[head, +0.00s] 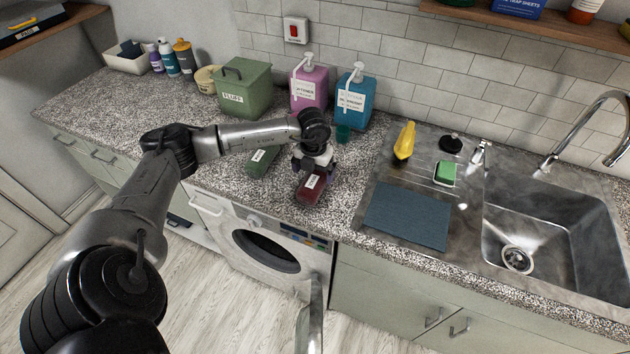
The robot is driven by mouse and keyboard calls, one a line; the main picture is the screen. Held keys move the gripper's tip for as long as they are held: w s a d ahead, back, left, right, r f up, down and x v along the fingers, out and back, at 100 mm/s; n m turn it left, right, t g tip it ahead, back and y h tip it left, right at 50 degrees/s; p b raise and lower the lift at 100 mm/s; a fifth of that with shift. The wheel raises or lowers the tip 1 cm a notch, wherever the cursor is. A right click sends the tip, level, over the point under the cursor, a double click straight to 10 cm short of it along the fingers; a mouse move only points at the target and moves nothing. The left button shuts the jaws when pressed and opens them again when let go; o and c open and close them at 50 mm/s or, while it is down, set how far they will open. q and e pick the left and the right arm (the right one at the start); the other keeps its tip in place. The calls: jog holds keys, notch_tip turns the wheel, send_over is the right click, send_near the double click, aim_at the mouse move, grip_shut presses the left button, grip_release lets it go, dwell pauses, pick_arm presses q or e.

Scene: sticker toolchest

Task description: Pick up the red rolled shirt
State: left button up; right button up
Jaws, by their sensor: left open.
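The red rolled shirt (309,190) lies on the speckled countertop near its front edge, above the washing machine. It is dark red with a white label on top. My left gripper (312,170) is open and points down at the far end of the shirt, partly hiding that end. I cannot tell whether the fingers touch the shirt. My right gripper is not in view.
A green rolled item (261,161) with a label lies just left of the shirt. Behind stand a green bin (243,88), a pink dispenser (309,88) and a blue dispenser (353,100). A sink (548,215) is at right.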

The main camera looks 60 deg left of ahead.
aim_at(314, 178)
pick_arm(q)
jog(key=f, duration=0.1)
jog(key=f+p, duration=0.1)
jog(key=f, duration=0.1)
jog(key=shift+d+f, duration=0.15)
jog(key=shift+d, duration=0.15)
jog(key=shift+f+p, duration=0.35)
jog(key=shift+f, duration=0.3)
jog(key=c, duration=1.1)
jog(key=shift+r, duration=0.15)
